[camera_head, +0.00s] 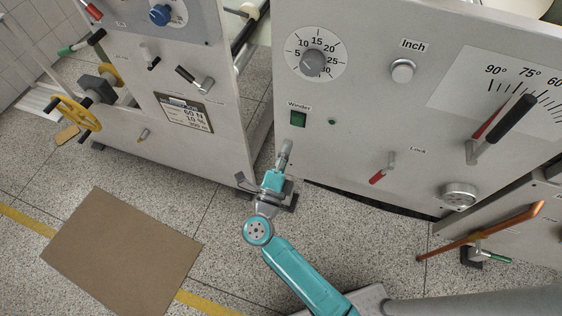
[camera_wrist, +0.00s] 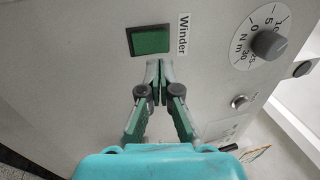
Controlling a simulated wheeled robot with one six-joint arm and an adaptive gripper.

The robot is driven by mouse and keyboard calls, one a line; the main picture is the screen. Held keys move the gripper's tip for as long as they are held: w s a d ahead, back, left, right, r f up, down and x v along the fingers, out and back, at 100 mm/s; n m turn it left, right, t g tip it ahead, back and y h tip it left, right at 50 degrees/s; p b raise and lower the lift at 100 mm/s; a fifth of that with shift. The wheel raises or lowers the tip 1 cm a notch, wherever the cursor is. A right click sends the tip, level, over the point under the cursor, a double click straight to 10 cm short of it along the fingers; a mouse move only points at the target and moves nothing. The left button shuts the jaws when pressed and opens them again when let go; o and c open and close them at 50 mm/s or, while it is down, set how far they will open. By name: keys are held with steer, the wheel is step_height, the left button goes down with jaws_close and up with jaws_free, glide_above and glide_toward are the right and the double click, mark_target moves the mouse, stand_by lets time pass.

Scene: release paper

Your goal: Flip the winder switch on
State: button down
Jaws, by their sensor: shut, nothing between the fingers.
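The winder switch (camera_head: 298,119) is a green rocker in a dark frame on the grey machine panel, under the label "Winder". In the wrist view the green switch (camera_wrist: 150,41) is just beyond my fingertips, slightly to their left, with the "Winder" label (camera_wrist: 183,34) to its right. My gripper (camera_head: 286,148) is shut and empty, below the switch in the head view. In the wrist view my gripper (camera_wrist: 159,66) has its fingertips together close to the switch's edge. I cannot tell whether they touch the panel. The switch itself is not covered.
A dial (camera_head: 313,62), an Inch button (camera_head: 403,71), a small green light (camera_head: 332,122) and a red-tipped Lock lever (camera_head: 383,169) are on the same panel. A long black-handled lever (camera_head: 503,130) sticks out at right. Another machine (camera_head: 190,80) stands left. A brown board (camera_head: 122,250) lies on the floor.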

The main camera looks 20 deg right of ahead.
mark_target(296, 119)
steer(key=x, duration=0.6)
steer(key=shift+w+d, duration=0.2)
steer(key=shift+w, duration=0.05)
steer(key=shift+r, duration=0.1)
steer(key=shift+w+d+r, duration=0.15)
steer(key=shift+w+d, duration=0.05)
steer(key=shift+w, duration=0.05)
steer(key=shift+s+a, duration=0.1)
